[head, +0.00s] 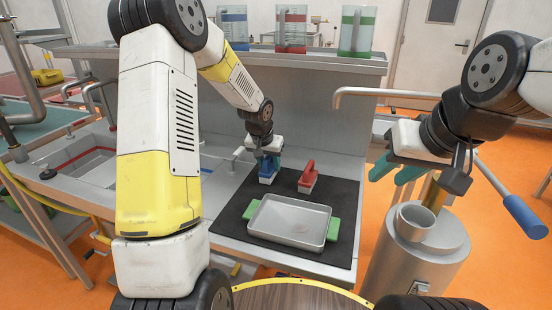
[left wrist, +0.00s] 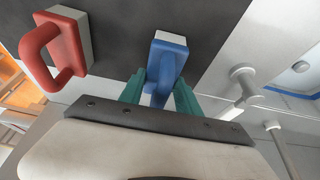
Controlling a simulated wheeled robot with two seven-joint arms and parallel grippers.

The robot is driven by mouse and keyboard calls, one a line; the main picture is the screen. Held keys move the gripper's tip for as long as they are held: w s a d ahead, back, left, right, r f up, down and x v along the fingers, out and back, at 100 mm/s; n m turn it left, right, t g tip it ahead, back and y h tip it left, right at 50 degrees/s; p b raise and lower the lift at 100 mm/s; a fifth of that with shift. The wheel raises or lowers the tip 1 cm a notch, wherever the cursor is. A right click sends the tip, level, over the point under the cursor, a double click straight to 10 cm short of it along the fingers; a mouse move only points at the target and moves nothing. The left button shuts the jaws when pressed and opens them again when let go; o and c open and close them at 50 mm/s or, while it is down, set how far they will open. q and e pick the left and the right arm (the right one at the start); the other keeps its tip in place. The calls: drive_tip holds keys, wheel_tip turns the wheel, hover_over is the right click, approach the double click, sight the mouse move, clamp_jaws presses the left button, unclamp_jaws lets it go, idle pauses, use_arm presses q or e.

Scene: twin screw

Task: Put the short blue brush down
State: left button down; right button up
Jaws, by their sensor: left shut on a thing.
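The short blue brush (head: 266,177) is at the back left of the black mat (head: 236,207), bristles down. My left gripper (head: 268,158) is shut on its handle from above. In the left wrist view the blue brush (left wrist: 171,55) sits between the teal fingers (left wrist: 159,92), with a pale edge of its block showing. I cannot tell whether its bristles touch the mat. My right gripper (head: 396,170) is at the right, above and beside a metal cylinder machine, its teal fingers apart with nothing seen between them.
A red brush (head: 308,178) stands right of the blue one; it also shows in the left wrist view (left wrist: 55,48). The machine (head: 425,255) has a blue-handled lever (head: 525,216). Jugs stand on the shelf.

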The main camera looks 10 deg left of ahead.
use_arm(q)
drive_tip(key=shift+f, duration=0.25)
drive_tip(key=c, duration=0.9)
unclamp_jaws()
drive_tip(key=shift+o, duration=0.2)
drive_tip(key=shift+r, duration=0.1)
drive_tip(key=v, duration=1.2)
drive_tip(key=s+r+t, duration=0.1)
drive_tip(key=s+r, duration=0.4)
drive_tip(key=s, duration=0.9)
drive_tip(key=s+r+n+h, duration=0.1)
drive_tip(key=s+r, duration=0.4)
drive_tip(key=s, duration=0.9)
drive_tip(key=shift+r+n+t, duration=0.15)
drive_tip(key=shift+n+t, duration=0.15)
drive_tip(key=shift+t, duration=0.1)
